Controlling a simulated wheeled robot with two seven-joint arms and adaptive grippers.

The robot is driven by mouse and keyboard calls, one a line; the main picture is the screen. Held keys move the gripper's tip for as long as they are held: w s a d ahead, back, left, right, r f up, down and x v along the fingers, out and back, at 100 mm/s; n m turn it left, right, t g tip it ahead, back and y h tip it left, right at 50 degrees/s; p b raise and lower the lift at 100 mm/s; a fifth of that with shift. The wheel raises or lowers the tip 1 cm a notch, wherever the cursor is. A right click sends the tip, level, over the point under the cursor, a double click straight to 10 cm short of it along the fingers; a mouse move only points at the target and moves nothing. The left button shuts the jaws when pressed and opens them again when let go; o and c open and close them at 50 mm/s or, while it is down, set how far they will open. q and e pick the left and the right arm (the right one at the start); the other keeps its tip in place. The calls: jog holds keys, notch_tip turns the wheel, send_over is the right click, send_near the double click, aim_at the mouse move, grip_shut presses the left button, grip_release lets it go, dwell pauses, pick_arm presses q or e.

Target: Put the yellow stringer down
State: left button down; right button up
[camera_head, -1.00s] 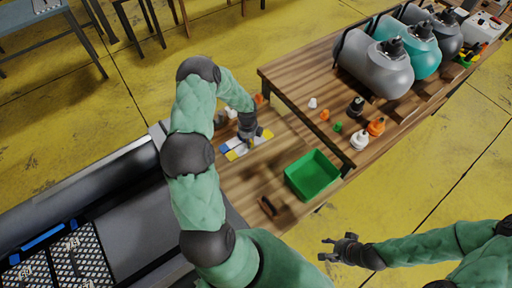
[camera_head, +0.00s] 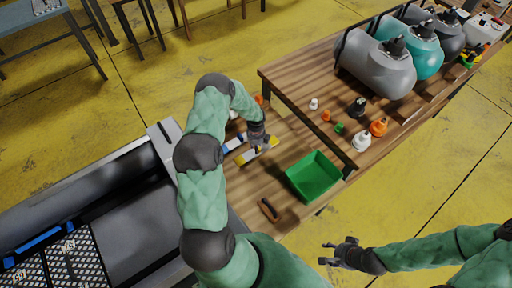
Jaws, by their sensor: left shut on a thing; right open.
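The yellow stringer (camera_head: 246,157), a flat piece with yellow ends and a pale middle, is at my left gripper (camera_head: 259,144) over the wooden table. The gripper is shut on it, and its fingers partly hide it. I cannot tell whether the stringer touches the tabletop. A similar blue-ended stringer (camera_head: 234,143) lies just to its left. My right gripper (camera_head: 332,253) is open and empty, in front of the table at the lower right, over the floor.
A green bin (camera_head: 314,177) stands right of the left gripper. A brown-handled tool (camera_head: 268,210) lies near the table's front. Small caps and fittings, including an orange one (camera_head: 379,127), and large grey and teal cylinders (camera_head: 377,66) occupy the table's right part.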

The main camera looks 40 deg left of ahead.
pick_arm(q)
jog(key=shift+f, duration=0.1)
jog(key=c, duration=1)
grip_release()
notch_tip(320, 180, up, 12)
jog(key=p, duration=0.2)
jog(key=shift+p, duration=0.4)
